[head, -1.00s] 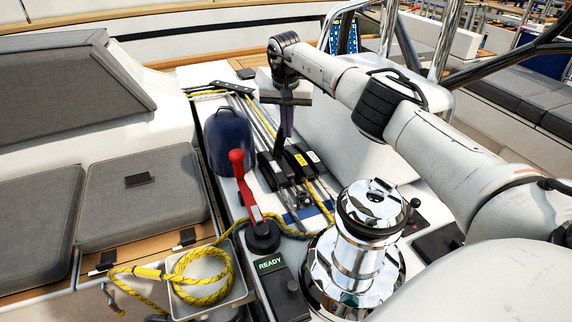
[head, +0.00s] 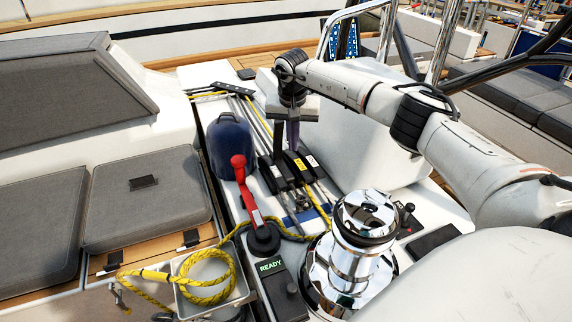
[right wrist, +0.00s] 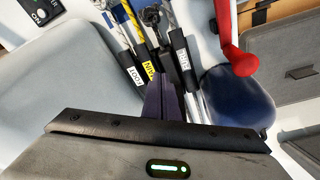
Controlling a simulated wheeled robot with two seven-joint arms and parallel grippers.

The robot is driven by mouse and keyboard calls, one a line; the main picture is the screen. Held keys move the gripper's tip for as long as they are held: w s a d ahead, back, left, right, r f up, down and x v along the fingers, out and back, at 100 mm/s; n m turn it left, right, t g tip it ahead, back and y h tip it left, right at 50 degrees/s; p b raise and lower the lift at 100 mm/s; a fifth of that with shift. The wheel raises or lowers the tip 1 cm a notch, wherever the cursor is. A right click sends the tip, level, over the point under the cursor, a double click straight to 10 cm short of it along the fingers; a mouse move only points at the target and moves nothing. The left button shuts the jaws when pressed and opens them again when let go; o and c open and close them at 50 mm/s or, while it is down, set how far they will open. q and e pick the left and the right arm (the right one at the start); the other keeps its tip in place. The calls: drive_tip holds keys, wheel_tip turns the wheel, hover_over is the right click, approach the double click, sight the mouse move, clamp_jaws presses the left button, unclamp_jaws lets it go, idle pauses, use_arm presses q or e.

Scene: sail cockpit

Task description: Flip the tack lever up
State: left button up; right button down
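A row of black line clutches (head: 299,164) with pale and yellow labels sits on the white deck. In the right wrist view one clutch has a yellow MAIN label (right wrist: 149,71); the white label on the clutch to its right (right wrist: 183,60) is too small to read surely, so I cannot be certain which is tack. A dark upright piece, perhaps a raised lever (head: 279,140), stands beside my right gripper's fingers. My right gripper (head: 293,146) points down just above the clutches. Its purple fingers (right wrist: 163,88) look closed together, with nothing visible between them. My left gripper is out of view.
A chrome winch (head: 362,235) stands in front, with a red-handled crank (head: 245,187) and a blue rounded object (head: 227,147) to its left. A white tray (head: 243,290) holds yellow rope. A white housing rises right of the clutches. Grey cushions lie left.

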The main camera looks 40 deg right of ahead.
drive_tip(key=shift+r+p, duration=0.3)
drive_tip(key=shift+r, duration=2.65)
